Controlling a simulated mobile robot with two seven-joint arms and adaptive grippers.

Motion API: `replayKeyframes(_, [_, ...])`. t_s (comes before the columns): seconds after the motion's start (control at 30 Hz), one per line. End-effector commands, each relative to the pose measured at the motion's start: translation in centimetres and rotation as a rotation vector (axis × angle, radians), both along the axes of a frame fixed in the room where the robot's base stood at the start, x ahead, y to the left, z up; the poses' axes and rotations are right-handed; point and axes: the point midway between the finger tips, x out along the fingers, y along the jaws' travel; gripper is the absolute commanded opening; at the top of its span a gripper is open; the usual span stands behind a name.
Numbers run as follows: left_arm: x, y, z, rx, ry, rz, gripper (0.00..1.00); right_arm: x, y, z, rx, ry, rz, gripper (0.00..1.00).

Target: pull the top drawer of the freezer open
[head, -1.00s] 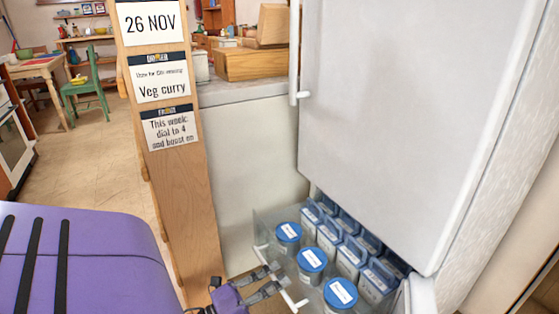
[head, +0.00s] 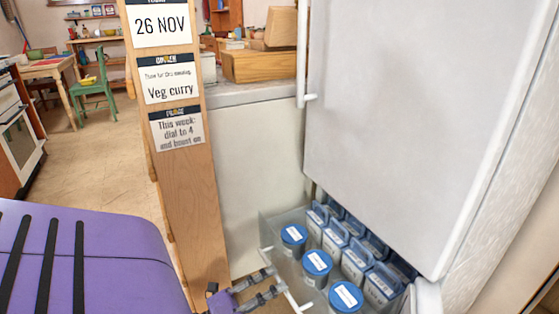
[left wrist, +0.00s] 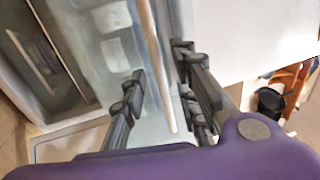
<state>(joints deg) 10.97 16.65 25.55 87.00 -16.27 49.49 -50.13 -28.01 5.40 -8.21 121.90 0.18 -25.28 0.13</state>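The freezer's top drawer (head: 266,228) is a clear bin. It stands pulled out below the white door in the head view, and its inside shows from above. Tubs with blue lids (head: 317,262) and several blue-lidded boxes (head: 356,258) fill it. Its pale bar handle (head: 291,298) runs along the front. My left gripper (head: 273,282) is at this handle. In the left wrist view the handle (left wrist: 154,60) passes between the spread fingers of my left gripper (left wrist: 160,72), with gaps visible on both sides. My right gripper is not in view.
The large white upper door (head: 400,110) is shut above the drawer. A wooden post with paper notes (head: 185,190) stands close left of the drawer. A counter with a wooden box (head: 258,66) is behind. Open floor (head: 95,165) lies at the left.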

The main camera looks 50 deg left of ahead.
Motion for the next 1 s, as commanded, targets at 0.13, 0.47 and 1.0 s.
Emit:
replayKeyframes(0.13, [-3.3,0.5,-0.9,0.000,0.005,0.003,0.28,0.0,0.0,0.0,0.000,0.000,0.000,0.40])
replayKeyframes(0.47, [-8.7,1.2,-2.0,-0.001,0.002,0.002,0.28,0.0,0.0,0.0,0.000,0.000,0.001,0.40])
replayKeyframes(1.0, [-9.5,1.3,-2.2,-0.001,0.000,0.001,0.28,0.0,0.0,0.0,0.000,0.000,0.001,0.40])
